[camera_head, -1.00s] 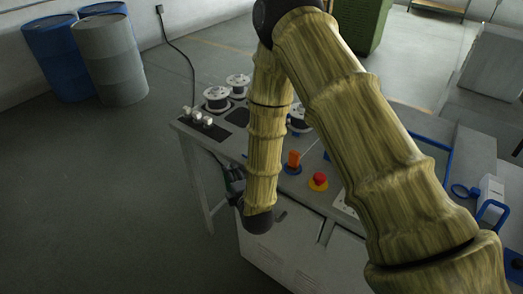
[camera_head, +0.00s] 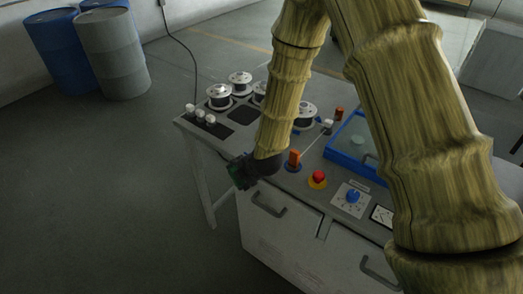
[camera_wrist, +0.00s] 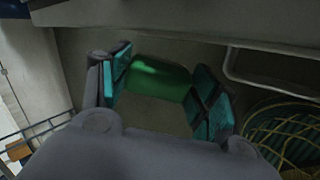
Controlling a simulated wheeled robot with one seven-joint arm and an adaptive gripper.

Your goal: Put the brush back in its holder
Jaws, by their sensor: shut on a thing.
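My gripper (camera_head: 242,172) is beside the front left of the grey machine table, just above its upper edge in the picture. In the wrist view its teal finger pads (camera_wrist: 163,88) stand on both sides of a smooth green piece and are shut on it. I take this piece for part of the brush (camera_wrist: 158,75); the rest of it is hidden or too dark to tell. In the head view the gripper is small and dark, and the brush cannot be made out apart from it. I cannot pick out the brush holder with certainty in either view.
Drums (camera_head: 112,55) stand far left. The left floor is clear.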

